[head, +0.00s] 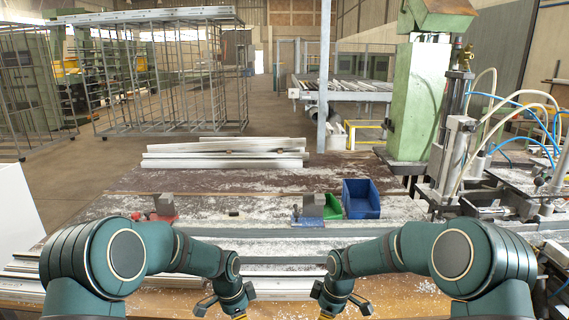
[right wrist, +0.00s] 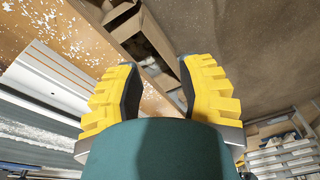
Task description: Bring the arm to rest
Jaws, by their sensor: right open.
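My left arm (head: 120,255) comes in from the left and my right arm (head: 460,250) from the right, both bent inward over the bench front. My left gripper (head: 238,314) hangs low at the bottom edge; its linkages are spread, and its tips are partly cut off. My right gripper (head: 328,314) hangs beside it, apart from it, in a mirrored pose. The right wrist view shows its two yellow fingers (right wrist: 158,85) wide apart with nothing between them.
The bench (head: 400,298) carries white shavings and long metal profiles (head: 290,232). Behind them stand a red clamp (head: 163,210), a blue bin (head: 361,198) and a green bin (head: 332,207). More profiles (head: 220,160) lie farther back. A green machine (head: 418,100) stands at the right.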

